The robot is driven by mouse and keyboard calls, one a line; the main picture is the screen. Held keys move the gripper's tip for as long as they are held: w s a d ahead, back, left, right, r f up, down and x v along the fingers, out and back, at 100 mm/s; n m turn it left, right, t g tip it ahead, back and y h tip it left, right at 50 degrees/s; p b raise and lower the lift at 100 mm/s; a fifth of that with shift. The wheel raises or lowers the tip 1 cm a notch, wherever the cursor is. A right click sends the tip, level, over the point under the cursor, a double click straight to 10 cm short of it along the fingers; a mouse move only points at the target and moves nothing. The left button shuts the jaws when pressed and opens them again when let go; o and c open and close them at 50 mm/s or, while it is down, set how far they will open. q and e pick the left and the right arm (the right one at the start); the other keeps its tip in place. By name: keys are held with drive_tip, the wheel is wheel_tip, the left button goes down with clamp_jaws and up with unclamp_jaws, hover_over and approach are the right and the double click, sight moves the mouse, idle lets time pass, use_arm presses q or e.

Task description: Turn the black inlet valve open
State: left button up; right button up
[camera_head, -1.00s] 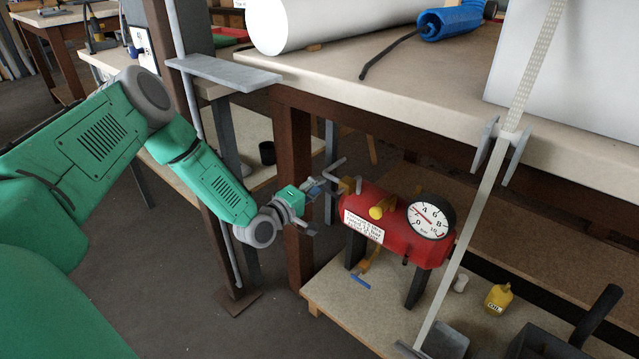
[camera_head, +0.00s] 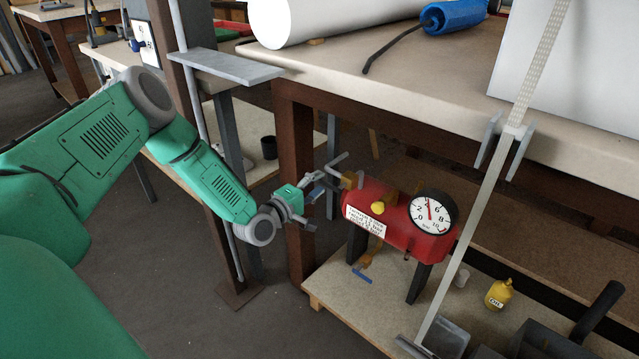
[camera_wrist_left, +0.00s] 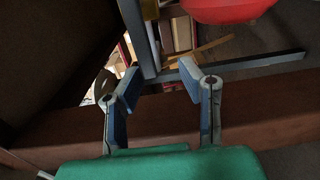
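A red tank (camera_head: 385,222) with a round white gauge (camera_head: 433,212) stands on the lower shelf. The gauge needle points nearly straight up. My left gripper (camera_head: 318,203) is at the tank's left end, close to the lever. In the left wrist view its blue-padded fingers (camera_wrist_left: 164,86) are apart, with nothing clearly held. The red tank shows there at the top (camera_wrist_left: 225,8). My right gripper is out of view.
A brown bench post (camera_head: 295,190) stands just behind my left gripper. The bench top (camera_head: 420,85) overhangs the tank. A small valve with a blue handle (camera_head: 362,276) hangs beneath the tank. A yellow oil bottle (camera_head: 499,294) stands to the right on the shelf.

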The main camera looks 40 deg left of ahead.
use_arm(q)
drive_tip(key=shift+w+d+r, duration=0.1)
drive_tip(key=shift+r, duration=0.05)
drive_tip(key=s+a, duration=0.1)
drive_tip(key=s, duration=1.1)
drive_tip(key=shift+f, duration=0.2)
